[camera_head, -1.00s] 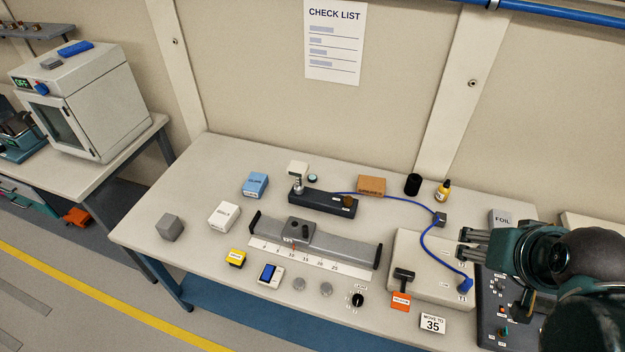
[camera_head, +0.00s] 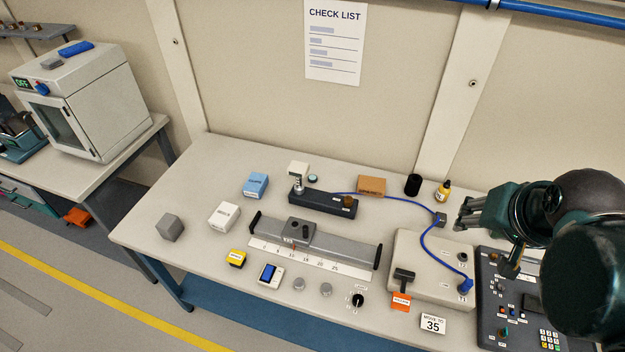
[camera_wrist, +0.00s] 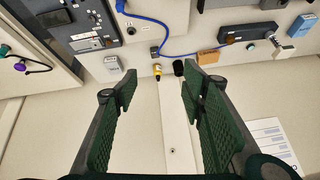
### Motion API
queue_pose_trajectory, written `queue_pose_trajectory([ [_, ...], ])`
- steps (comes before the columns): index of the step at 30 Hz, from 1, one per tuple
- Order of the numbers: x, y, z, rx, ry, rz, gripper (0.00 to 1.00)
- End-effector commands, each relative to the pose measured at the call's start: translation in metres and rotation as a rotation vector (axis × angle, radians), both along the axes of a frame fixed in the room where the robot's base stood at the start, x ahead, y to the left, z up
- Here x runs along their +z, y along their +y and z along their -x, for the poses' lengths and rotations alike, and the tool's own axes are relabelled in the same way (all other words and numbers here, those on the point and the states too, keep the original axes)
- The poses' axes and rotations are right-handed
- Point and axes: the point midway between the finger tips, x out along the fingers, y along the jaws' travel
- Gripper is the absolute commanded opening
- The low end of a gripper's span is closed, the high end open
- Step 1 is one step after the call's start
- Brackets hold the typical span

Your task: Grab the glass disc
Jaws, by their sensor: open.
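A small round disc with a pale teal face and dark rim (camera_head: 312,178) lies at the back of the bench, right of the small stand; it looks like the glass disc. Two flat grey discs, one left (camera_head: 299,284) and one right (camera_head: 326,289), lie near the front edge; I cannot tell if either is glass. My gripper (camera_head: 463,216) is above the right part of the bench, well right of all these discs. In the wrist view my gripper (camera_wrist: 160,88) is open, with nothing between its green fingers.
A slide rail (camera_head: 345,247) with a scale lies mid-bench. A dark bar with a stand (camera_head: 325,202) is behind it, with a blue cable (camera_head: 395,198) running right. A black cylinder (camera_head: 413,184) and yellow bottle (camera_head: 443,190) stand near my gripper. A wall rises behind.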

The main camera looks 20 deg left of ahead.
Motion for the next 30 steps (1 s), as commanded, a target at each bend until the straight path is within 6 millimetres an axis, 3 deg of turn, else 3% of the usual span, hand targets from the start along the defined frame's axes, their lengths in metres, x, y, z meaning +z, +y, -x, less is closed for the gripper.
queue_pose_trajectory([
  [15, 0.022, 0.045, -0.079, -0.208, 0.099, -0.157, 0.41],
  [30, 0.02, 0.101, -0.156, -0.424, 0.196, -0.28, 0.41],
])
